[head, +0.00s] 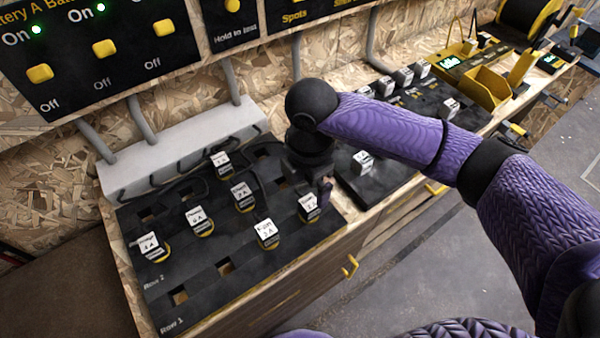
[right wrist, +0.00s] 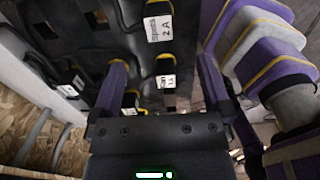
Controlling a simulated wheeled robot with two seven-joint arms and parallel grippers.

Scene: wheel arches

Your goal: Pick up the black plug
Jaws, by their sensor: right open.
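Several black plugs with white labels and yellow trim sit in a black socket board (head: 200,270) in the head view. The nearest to my right gripper (head: 318,184) is the plug at the board's right (head: 309,208). My right gripper points down just above and behind this plug and partly hides the board. In the right wrist view, its two purple fingers are spread apart, with a labelled plug (right wrist: 166,82) visible between them; I cannot tell whether they touch it. Other plugs are at the front (head: 267,236) and left (head: 152,247). My left gripper is out of view.
A grey cable housing (head: 185,145) runs behind the board, with black cables on it. A switch panel (head: 95,55) hangs above. To the right are a second black board (head: 405,100) with white-labelled blocks and yellow bins (head: 488,88). Floor lies in front.

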